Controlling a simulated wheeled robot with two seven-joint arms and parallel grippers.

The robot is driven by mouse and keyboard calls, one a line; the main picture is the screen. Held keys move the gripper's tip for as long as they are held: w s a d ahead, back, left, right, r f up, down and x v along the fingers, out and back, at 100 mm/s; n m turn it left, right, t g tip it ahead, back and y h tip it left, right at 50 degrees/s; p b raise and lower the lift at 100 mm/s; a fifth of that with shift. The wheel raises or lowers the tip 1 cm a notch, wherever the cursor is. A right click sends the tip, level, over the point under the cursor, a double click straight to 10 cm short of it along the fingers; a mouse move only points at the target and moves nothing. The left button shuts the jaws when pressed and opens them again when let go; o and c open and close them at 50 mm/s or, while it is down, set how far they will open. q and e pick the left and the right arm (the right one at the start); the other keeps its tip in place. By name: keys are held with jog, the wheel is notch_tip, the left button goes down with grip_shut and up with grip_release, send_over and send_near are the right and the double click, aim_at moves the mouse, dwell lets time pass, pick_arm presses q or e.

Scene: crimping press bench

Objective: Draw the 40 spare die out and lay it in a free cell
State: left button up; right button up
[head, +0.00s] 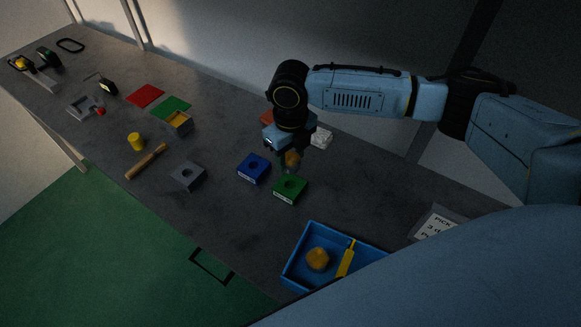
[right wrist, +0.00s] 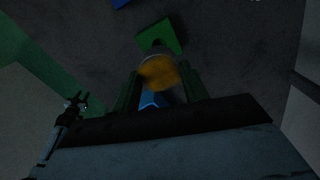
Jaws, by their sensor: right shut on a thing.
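My right gripper (head: 290,163) is shut on a yellow-orange die (head: 293,158), which also shows between the fingers in the right wrist view (right wrist: 158,72). It holds the die just above a green block (head: 290,190) whose dark round hole is visible. The die's number cannot be read. A blue block (head: 253,168) and a grey block (head: 188,176), each with a hole, stand to the left. A blue tray (head: 291,272) at the front has a yellow divider (head: 346,258) and a yellow-orange lump (head: 317,259) left of it.
A yellow cylinder (head: 136,141), a wooden-handled tool (head: 146,162), and red (head: 146,96) and green (head: 171,106) mats lie to the left. A white object (head: 321,137) stands behind my right gripper. A printed sign (head: 436,225) is at the right. Bench between blocks and tray is clear.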

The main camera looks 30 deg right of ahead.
aim_at(290, 159)
notch_tip(290, 159, up, 2)
jog(key=shift+r, duration=0.15)
jog(key=shift+r+p, duration=0.35)
jog(key=shift+p, duration=0.05)
notch_tip(290, 159, up, 2)
jog(key=p, duration=0.3)
jog(key=shift+r, duration=0.25)
jog(key=shift+f, duration=0.15)
